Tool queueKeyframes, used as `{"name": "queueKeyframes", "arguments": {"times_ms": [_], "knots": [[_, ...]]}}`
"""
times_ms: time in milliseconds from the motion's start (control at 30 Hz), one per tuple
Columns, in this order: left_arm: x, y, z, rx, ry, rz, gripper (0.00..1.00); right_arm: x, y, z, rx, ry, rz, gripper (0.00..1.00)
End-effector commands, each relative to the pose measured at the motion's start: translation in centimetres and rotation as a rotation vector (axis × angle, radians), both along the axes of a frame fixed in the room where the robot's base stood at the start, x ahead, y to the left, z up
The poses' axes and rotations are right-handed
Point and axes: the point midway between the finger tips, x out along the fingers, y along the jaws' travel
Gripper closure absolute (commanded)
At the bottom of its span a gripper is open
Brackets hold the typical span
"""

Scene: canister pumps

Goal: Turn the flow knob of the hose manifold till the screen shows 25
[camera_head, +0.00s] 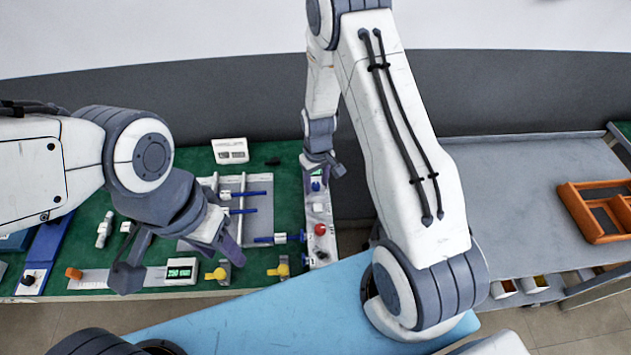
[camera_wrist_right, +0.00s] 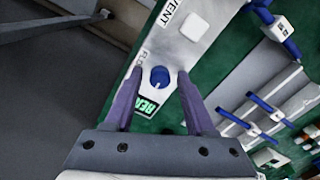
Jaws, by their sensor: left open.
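The blue flow knob (camera_wrist_right: 160,77) sits on a white panel (camera_wrist_right: 215,12) in the right wrist view, beside a partly hidden label. A green screen (camera_wrist_right: 153,105) beside it shows letters starting "REA"; no number is readable. My right gripper (camera_wrist_right: 157,70) is open, with a fingertip on either side of the knob and visible gaps. In the head view my right gripper (camera_head: 324,166) is above the far end of the manifold strip (camera_head: 319,212), near the blue knob (camera_head: 316,186). My left gripper (camera_head: 180,257) is open and empty over the green board's near left part.
The green board (camera_head: 80,232) carries blue-handled rods (camera_head: 245,211), yellow valves (camera_head: 217,273), an orange knob (camera_head: 73,273) and a small display (camera_head: 181,272). A red button (camera_head: 320,229) is on the manifold strip. An orange tray (camera_head: 575,205) lies on the grey table at right.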

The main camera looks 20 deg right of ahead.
Motion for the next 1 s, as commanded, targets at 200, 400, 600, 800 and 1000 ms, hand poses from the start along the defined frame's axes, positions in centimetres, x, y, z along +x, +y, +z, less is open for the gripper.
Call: {"name": "queueKeyframes", "arguments": {"times_ms": [200, 400, 600, 800, 1000], "knots": [[-0.01, 0.02, 0.01, 0.000, 0.000, 0.000, 0.50, -0.01, 0.46, 0.03, 0.000, 0.000, 0.003, 1.00], [0.00, 0.00, 0.01, 0.000, 0.000, 0.000, 0.50, 0.03, 0.17, 0.04, 0.000, 0.000, -0.014, 1.00], [0.01, 0.00, 0.02, 0.000, 0.000, 0.000, 0.50, 0.01, 0.11, 0.05, 0.000, 0.001, -0.088, 1.00], [0.00, -0.01, 0.09, 0.000, 0.000, 0.000, 0.50, 0.00, 0.11, 0.08, 0.000, 0.000, -0.234, 1.00], [0.00, 0.00, 0.29, 0.000, 0.000, 0.000, 0.50, 0.02, 0.12, 0.13, 0.000, -0.001, -0.422, 1.00]]}}
